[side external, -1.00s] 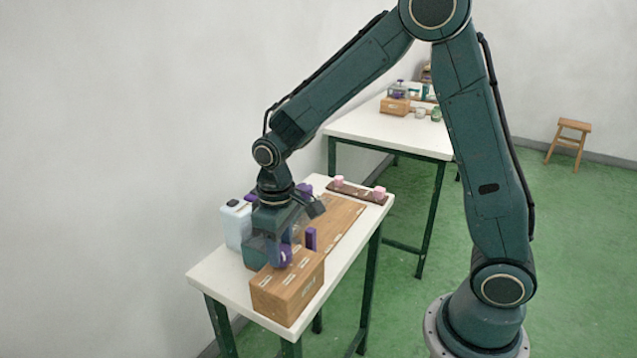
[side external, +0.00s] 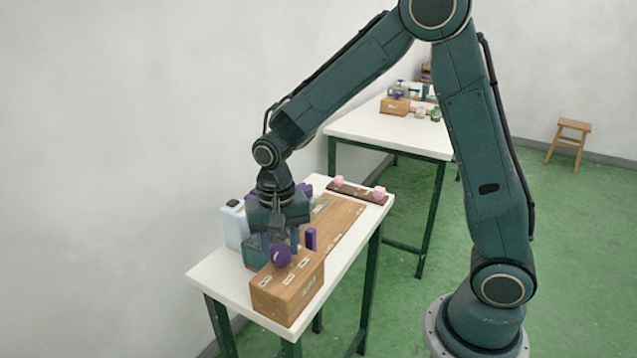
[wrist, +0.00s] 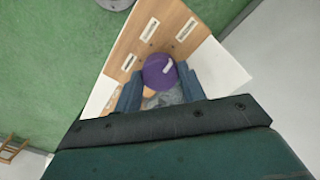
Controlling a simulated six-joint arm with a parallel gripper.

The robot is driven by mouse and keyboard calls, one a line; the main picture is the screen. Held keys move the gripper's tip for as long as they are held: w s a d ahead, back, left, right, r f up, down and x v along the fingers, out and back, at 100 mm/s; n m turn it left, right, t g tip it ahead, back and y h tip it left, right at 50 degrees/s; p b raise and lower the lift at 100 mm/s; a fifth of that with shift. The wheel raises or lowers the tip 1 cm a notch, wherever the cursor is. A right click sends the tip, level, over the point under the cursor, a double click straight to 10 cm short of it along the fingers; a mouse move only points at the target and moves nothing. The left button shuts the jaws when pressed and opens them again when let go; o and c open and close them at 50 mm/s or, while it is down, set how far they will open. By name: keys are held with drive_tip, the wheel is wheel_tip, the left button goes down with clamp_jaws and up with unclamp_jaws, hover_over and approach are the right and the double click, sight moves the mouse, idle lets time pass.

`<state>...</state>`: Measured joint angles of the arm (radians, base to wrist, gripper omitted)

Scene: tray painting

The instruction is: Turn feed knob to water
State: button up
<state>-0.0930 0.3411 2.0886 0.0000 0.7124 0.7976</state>
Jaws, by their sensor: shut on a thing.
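The purple feed knob (side external: 282,255) sits on top of the wooden box (side external: 287,293) at the near end of the white table. In the wrist view the round purple knob (wrist: 159,72) carries a pale pointer mark near its upper right part. Pale labels with unreadable print lie around it on the wooden top (wrist: 158,28). My gripper (side external: 281,250) points down and is shut on the knob. In the wrist view its two blue-grey fingers (wrist: 160,90) stand on either side of the knob.
A purple upright block (side external: 311,239) stands close beside the knob. A pale jug (side external: 236,224) stands behind, by the wall. A dark tray with pink pieces (side external: 357,193) lies at the table's far end. Bare white table (side external: 212,279) shows at the near left.

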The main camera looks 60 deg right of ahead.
sight(282, 250)
drive_tip(key=shift+r+m, duration=0.1)
drive_tip(key=shift+m, duration=0.5)
drive_tip(key=o, duration=1)
wheel_tip(282, 250, up, 14)
drive_tip(key=shift+f, duration=0.1)
drive_tip(key=shift+s, duration=0.1)
idle(0.4)
drive_tip(key=s+d+r+n+t, duration=0.1)
drive_tip(key=s+n+t, duration=0.1)
drive_tip(key=s, duration=0.4)
drive_tip(key=s+d+n+t, duration=0.1)
drive_tip(key=s+n, duration=0.3)
drive_tip(key=s, duration=0.3)
drive_tip(key=s+d+r+n+t, duration=0.1)
drive_tip(key=s+n+t, duration=0.1)
drive_tip(key=s, duration=0.4)
drive_tip(key=shift+s+d+r+n+t, duration=0.25)
drive_tip(key=shift+r+n+t, duration=0.1)
drive_tip(key=shift+n, duration=0.25)
